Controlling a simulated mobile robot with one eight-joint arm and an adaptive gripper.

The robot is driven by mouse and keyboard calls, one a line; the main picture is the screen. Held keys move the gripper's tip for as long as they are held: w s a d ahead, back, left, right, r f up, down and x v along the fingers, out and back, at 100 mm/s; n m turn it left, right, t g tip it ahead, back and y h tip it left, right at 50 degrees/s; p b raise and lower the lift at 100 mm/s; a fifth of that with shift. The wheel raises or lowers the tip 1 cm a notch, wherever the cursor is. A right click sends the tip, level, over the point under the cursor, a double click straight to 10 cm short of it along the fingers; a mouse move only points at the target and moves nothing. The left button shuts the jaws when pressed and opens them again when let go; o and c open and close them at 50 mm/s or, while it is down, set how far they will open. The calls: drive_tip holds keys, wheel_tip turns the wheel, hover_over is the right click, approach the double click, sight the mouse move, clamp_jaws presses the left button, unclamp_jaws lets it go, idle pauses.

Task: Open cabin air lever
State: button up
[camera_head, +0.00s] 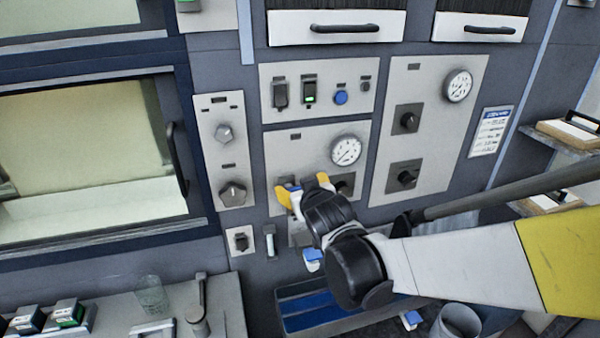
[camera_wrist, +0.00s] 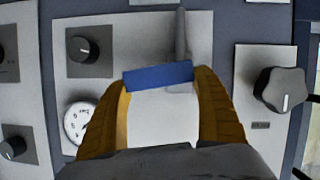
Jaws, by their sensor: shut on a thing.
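A lever with a blue handle (camera_wrist: 158,75) and a grey stem (camera_wrist: 181,35) is mounted on a light grey panel (camera_head: 283,150) in the middle of the dark wall. My gripper (camera_wrist: 160,88) has its yellow fingers closed on the two ends of the blue handle. In the wrist view the stem runs from the handle towards the top edge. In the head view my gripper (camera_head: 303,187) reaches the lower left of this panel and covers most of the lever; a little blue shows between the fingers. I cannot read the lever's label.
A round gauge (camera_head: 346,150) and a partly hidden black knob sit right of the lever. A panel with black knobs (camera_head: 405,177) is on the right. A blue bin (camera_head: 318,312) stands below.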

sight(287, 176)
drive_tip(key=shift+s+a+r+n+t+h+b, duration=0.1)
drive_tip(key=shift+a+r+n+t+h+b, duration=0.1)
drive_tip(key=shift+n+h, duration=0.3)
drive_tip(key=shift+s+a+r+n+t+h+b, duration=0.1)
drive_tip(key=shift+a+r+n+h, duration=0.15)
drive_tip(key=shift+n, duration=0.45)
drive_tip(key=n, duration=0.1)
drive_tip(key=n+t+h+b, duration=0.1)
drive_tip(key=shift+a+n+h, duration=0.25)
drive_tip(key=shift+a+n, duration=0.05)
drive_tip(key=shift+a, duration=0.1)
drive_tip(key=n+b, duration=0.1)
drive_tip(key=n+t+b, duration=0.1)
drive_tip(key=a+n+h+b, duration=0.1)
drive_tip(key=shift+s+a+r, duration=0.1)
drive_tip(key=shift+s+r, duration=0.05)
drive_tip(key=shift+s, duration=0.1)
drive_tip(key=shift+s+a+n+t+h+b, duration=0.2)
drive_tip(key=shift+n+t+b, duration=0.35)
drive_tip(key=shift+n, duration=0.4)
drive_tip(key=shift+w+a+n+t+h+b, duration=0.1)
drive_tip(key=shift+a+n+t+b, duration=0.2)
drive_tip(key=shift+n+b, duration=0.5)
drive_tip(key=shift+s+n, duration=0.1)
drive_tip(key=shift+n, duration=0.25)
drive_tip(key=o, duration=1.4)
drive_tip(key=s, duration=0.4)
drive_tip(key=s+a, duration=0.1)
drive_tip(key=s, duration=0.7)
drive_tip(key=shift+a, duration=0.2)
